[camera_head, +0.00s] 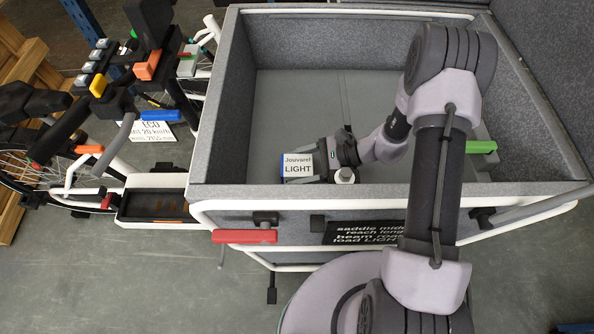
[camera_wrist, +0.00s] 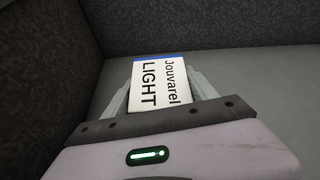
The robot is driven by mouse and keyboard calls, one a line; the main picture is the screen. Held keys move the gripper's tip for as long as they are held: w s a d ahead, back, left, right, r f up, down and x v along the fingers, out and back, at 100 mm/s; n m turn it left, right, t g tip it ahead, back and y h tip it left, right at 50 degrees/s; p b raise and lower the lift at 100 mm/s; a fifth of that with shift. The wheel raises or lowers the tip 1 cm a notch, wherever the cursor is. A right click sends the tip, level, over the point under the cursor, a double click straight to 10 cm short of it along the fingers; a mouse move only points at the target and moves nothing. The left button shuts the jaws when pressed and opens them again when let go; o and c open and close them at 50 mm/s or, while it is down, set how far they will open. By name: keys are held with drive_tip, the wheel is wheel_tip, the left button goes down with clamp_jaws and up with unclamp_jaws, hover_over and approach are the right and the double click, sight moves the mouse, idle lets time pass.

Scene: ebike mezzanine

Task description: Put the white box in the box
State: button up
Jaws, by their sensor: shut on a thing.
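The white box (camera_head: 298,166), printed "Jouvarel LIGHT" with a blue edge, is inside the large grey felt-sided cargo box (camera_head: 390,189), near its front wall. In the wrist view the white box (camera_wrist: 160,84) sits between the two fingers of my gripper (camera_wrist: 161,92). In the head view my gripper (camera_head: 318,167) reaches over the front wall and is shut on the white box. The grey box wall (camera_wrist: 205,30) rises behind it in the wrist view. I cannot tell whether the white box touches the floor of the cargo box.
A bike handlebar (camera_head: 75,125) with coloured levers stands at the left. A small dark tray (camera_head: 155,207) sits beside the cargo box's front left corner. A red lever (camera_head: 244,237) and a black text plate (camera_head: 365,233) are on its front. The box's floor (camera_head: 300,105) is clear toward the back.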

drive_tip(key=shift+f, duration=0.95)
drive_tip(key=shift+r, duration=0.2)
drive_tip(key=shift+f, duration=0.1)
drive_tip(key=o, duration=1.9)
